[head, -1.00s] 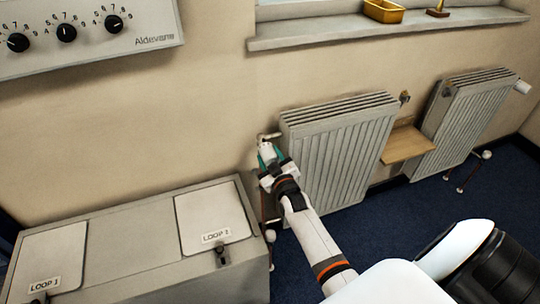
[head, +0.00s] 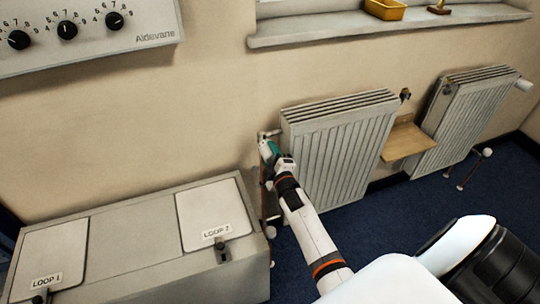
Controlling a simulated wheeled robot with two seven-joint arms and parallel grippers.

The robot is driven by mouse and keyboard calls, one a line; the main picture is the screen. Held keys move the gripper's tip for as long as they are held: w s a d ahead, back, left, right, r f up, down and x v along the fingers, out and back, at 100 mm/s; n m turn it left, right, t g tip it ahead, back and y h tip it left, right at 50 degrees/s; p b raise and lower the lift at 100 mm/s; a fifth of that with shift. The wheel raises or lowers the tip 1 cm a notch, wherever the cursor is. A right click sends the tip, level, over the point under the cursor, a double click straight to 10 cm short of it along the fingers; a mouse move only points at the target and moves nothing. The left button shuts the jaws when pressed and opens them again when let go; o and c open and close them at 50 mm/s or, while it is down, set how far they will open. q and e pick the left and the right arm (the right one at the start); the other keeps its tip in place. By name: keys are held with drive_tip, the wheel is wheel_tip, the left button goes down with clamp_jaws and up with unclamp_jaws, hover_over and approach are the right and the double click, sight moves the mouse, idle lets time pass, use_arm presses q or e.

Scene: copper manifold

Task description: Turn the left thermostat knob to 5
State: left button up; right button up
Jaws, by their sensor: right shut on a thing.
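The left thermostat knob (head: 264,148) is a white piece at the upper left corner of the left radiator (head: 338,150). My left gripper is not in view.
A second radiator (head: 470,118) with a white knob (head: 524,85) stands at the right. A wooden shelf (head: 405,141) sits between the radiators. A grey cabinet (head: 130,245) with loop lids stands at lower left. A dial panel (head: 85,45) hangs above.

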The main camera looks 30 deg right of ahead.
drive_tip(key=shift+n, duration=0.3)
drive_tip(key=o, duration=1)
drive_tip(key=shift+c, duration=0.2)
drive_tip(key=v, duration=1.2)
drive_tip(key=shift+s+f, duration=0.1)
